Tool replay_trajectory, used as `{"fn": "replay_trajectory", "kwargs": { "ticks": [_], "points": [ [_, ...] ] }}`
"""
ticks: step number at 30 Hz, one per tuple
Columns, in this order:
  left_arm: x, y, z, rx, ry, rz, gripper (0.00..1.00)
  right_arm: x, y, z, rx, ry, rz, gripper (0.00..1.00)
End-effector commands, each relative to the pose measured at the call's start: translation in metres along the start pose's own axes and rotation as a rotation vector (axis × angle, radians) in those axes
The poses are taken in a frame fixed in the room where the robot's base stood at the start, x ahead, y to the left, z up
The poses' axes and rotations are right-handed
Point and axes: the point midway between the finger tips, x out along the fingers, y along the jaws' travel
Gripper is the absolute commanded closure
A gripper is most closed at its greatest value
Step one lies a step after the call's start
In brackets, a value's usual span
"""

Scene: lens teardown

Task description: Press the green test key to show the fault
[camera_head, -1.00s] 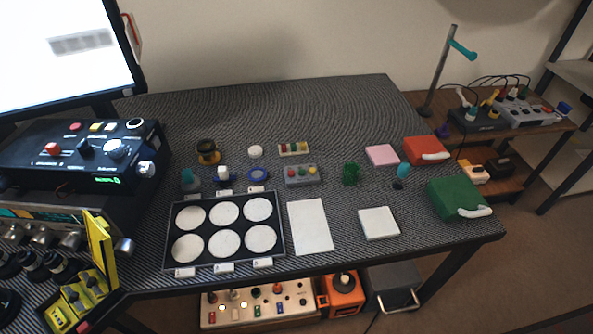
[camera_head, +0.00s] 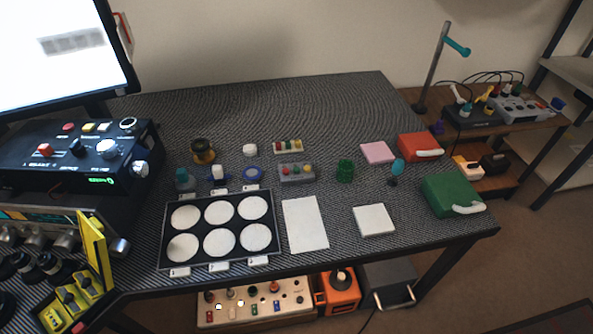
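A small grey key box (camera_head: 297,178) lies on the dark ribbed table, behind the white sheet. It has a row of small coloured keys on top, red, yellowish and green. The green key (camera_head: 309,170) seems to be at the right end, though it is very small in the picture. Neither of my grippers is in view, and nothing covers the box.
A black tray (camera_head: 234,264) with several white discs lies in front of the box. A strip with coloured blocks (camera_head: 289,146) lies behind it, and a green cylinder (camera_head: 345,171) stands to its right. Black instruments (camera_head: 70,160) and a bright screen (camera_head: 60,50) fill the left.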

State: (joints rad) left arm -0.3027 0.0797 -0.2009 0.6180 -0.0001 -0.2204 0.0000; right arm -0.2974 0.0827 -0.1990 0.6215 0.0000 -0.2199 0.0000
Motion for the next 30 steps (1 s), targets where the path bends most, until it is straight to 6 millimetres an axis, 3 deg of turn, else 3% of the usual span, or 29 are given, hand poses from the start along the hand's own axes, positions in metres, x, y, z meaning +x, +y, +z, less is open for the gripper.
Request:
{"fn": "replay_trajectory", "kwargs": {
  "ticks": [7,11,30],
  "points": [
    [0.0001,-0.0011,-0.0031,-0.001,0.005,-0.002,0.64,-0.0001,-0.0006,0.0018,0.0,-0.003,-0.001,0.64],
    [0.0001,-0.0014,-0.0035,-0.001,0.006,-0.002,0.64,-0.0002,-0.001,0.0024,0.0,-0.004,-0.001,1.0],
    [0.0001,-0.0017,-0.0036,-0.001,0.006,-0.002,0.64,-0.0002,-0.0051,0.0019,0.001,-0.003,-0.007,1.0]
  ]
}}
